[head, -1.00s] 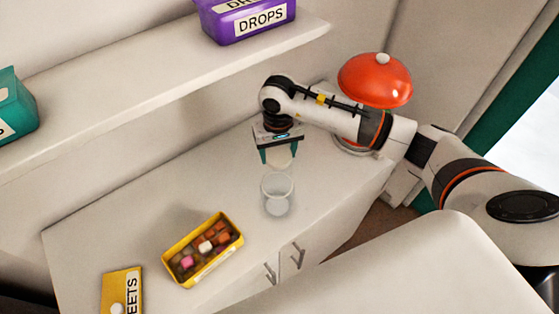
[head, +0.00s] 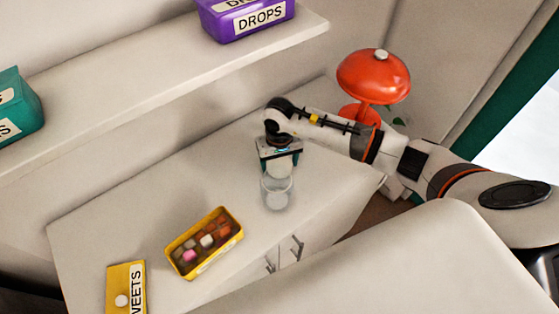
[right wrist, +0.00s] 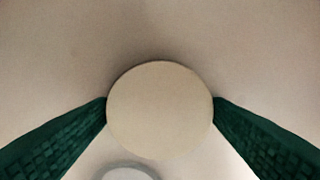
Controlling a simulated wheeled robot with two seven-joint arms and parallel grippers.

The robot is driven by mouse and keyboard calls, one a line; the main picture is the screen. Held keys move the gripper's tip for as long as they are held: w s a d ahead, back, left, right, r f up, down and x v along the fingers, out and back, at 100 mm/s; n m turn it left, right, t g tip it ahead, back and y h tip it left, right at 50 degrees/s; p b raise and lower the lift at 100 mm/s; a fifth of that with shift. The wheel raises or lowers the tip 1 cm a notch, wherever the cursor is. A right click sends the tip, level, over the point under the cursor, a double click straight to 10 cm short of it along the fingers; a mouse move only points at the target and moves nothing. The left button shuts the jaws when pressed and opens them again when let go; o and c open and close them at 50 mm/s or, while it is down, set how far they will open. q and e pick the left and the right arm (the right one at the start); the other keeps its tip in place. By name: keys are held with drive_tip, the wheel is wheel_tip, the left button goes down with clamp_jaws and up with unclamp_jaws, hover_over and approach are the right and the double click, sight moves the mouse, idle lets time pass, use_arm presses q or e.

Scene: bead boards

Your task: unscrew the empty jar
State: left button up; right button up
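The clear jar (head: 277,192) stands upright on the pale counter (head: 130,222), with its round rim uncovered. My right gripper (head: 280,166) is just behind the jar, low over the counter. It is shut on a round cream lid (right wrist: 160,110), with a green finger against each side. The lid also shows in the head view (head: 280,170), apart from the jar's rim. Part of a pale rim, likely the jar's, shows below the lid in the right wrist view (right wrist: 128,172). Whether the lid touches the counter I cannot tell. My left gripper is out of view.
An open yellow box (head: 205,242) of coloured pieces lies left of the jar, with a yellow SWEETS lid (head: 126,288) nearby. A red domed lamp (head: 373,78) stands behind my right arm. The shelf (head: 110,125) holds purple and teal boxes.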

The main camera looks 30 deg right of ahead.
drive_tip(key=shift+o, duration=1)
drive_tip(key=shift+r+p, duration=0.25)
drive_tip(key=shift+p, duration=0.05)
wheel_tip(320, 180, up, 6)
drive_tip(key=shift+r+b, duration=0.1)
drive_tip(key=shift+b, duration=1.1)
drive_tip(key=shift+r, duration=0.6)
